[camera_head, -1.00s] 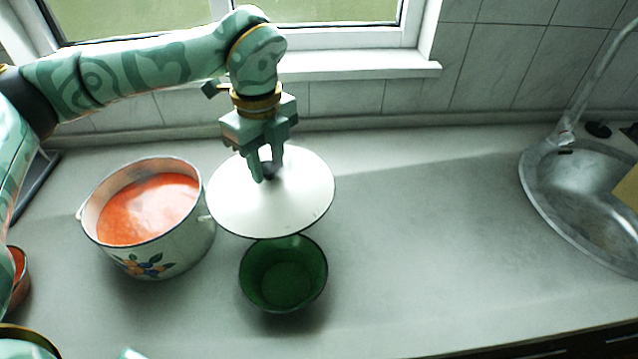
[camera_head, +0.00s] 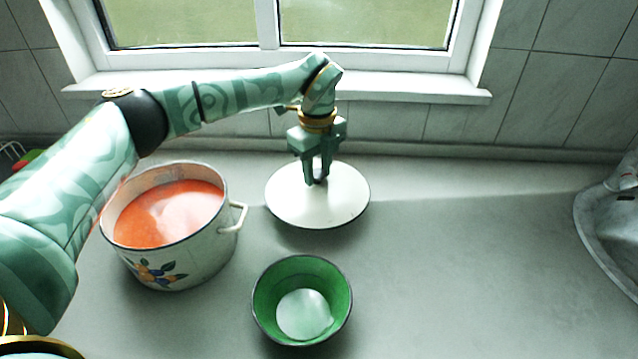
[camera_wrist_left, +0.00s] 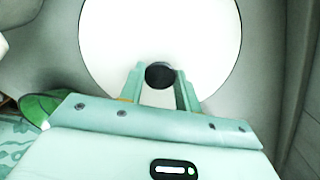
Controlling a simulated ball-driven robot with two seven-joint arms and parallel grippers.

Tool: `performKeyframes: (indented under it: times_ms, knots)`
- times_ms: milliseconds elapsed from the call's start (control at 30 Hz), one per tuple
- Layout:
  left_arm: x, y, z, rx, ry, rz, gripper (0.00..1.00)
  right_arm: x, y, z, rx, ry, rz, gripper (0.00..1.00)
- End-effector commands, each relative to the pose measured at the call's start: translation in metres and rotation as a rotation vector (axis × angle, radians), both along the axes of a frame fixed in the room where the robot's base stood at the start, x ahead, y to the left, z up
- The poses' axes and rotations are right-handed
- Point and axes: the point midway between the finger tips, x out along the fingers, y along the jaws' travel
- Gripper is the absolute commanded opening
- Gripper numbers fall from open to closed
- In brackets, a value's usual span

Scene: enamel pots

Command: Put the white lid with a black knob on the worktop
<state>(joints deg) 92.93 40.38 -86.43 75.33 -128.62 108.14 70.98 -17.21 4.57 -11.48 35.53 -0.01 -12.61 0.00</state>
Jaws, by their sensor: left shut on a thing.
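The white lid (camera_head: 335,205) is a round disc with a thin dark rim, behind the green bowl and right of the pot in the head view. My left gripper (camera_head: 317,180) is shut on its black knob, from above. In the left wrist view the white lid (camera_wrist_left: 205,40) fills the upper middle and its black knob (camera_wrist_left: 159,75) sits between the fingers of my left gripper (camera_wrist_left: 160,82). The lid looks level and close to the worktop (camera_head: 460,260); I cannot tell whether it touches. My right gripper is not in view.
A white enamel pot (camera_head: 200,258) with a fruit picture and orange-red contents stands left of the lid. A green bowl (camera_head: 265,305) with a pale round patch inside stands in front. A sink (camera_head: 612,235) is at the right edge. The worktop between is clear.

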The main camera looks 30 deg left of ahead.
Motion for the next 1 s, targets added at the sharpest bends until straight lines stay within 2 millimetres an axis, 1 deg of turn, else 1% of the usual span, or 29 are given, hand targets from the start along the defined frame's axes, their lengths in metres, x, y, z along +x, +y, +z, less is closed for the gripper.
performKeyframes:
  times_ms: [100, 200, 267, 333, 367, 500, 633, 667, 700, 733, 1000]
  knots:
    - [0.007, 0.002, -0.010, -0.001, 0.000, 0.001, 0.11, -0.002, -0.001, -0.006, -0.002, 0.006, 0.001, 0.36]
    - [0.005, 0.002, -0.030, 0.000, 0.004, 0.001, 0.11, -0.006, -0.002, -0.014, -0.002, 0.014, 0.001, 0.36]
    - [0.005, 0.002, -0.038, 0.001, 0.003, -0.001, 0.11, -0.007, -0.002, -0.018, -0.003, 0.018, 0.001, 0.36]
    - [0.005, 0.002, -0.039, 0.001, 0.000, -0.001, 0.11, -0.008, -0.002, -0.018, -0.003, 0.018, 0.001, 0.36]
    - [0.005, 0.002, -0.038, 0.001, -0.001, -0.001, 0.08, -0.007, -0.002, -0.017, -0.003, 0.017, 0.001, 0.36]
    - [0.005, 0.002, -0.036, 0.000, -0.002, 0.000, 0.08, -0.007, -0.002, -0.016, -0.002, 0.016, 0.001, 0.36]
    - [0.005, 0.002, -0.038, 0.001, -0.001, 0.000, 0.07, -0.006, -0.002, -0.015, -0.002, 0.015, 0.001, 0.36]
    - [0.005, 0.002, -0.039, 0.001, 0.000, 0.000, 0.38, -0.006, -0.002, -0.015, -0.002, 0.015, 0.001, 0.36]
    - [0.005, 0.002, -0.039, 0.001, 0.000, 0.000, 0.50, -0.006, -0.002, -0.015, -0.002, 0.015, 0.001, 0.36]
    - [0.005, 0.002, -0.039, 0.001, 0.000, 0.000, 0.55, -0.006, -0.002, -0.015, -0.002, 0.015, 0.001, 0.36]
    - [0.005, 0.002, -0.038, 0.001, 0.000, 0.000, 0.55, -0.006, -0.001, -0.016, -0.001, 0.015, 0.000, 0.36]
